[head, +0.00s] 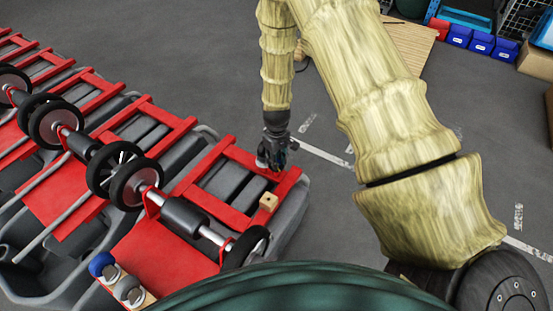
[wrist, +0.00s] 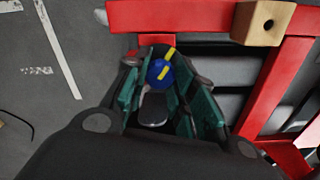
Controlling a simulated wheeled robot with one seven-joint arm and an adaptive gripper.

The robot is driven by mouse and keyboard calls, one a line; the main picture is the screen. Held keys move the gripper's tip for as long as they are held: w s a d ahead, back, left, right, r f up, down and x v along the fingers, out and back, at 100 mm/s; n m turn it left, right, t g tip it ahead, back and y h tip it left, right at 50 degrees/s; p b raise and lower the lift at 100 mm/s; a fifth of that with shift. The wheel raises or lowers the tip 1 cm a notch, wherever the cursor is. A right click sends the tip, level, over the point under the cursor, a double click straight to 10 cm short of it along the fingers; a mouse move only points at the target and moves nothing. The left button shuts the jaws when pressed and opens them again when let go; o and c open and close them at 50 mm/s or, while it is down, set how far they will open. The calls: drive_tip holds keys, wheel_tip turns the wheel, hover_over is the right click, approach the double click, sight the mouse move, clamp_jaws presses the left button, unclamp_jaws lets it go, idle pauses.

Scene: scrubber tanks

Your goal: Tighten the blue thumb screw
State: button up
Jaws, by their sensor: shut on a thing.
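The blue thumb screw (wrist: 157,70) shows between the fingers in the wrist view, with a yellow stripe across its top. My gripper (wrist: 165,76) is shut on it, with a finger on each side. In the head view my gripper (head: 273,160) points down at the far right corner of the red frame (head: 240,154). The screw cannot be made out there behind the fingers. Its threaded part is hidden in both views.
A wooden block with a hole (head: 268,202) sits on the red frame near my gripper. Blue (head: 101,263) and grey (head: 128,290) round knobs stand at the front left. Wheels on an axle (head: 135,184) cross the frame.

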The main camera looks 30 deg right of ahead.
drive_tip(key=o, duration=1.1)
drive_tip(key=shift+w, duration=0.1)
drive_tip(key=shift+c, duration=0.2)
wheel_tip(320, 180, up, 12)
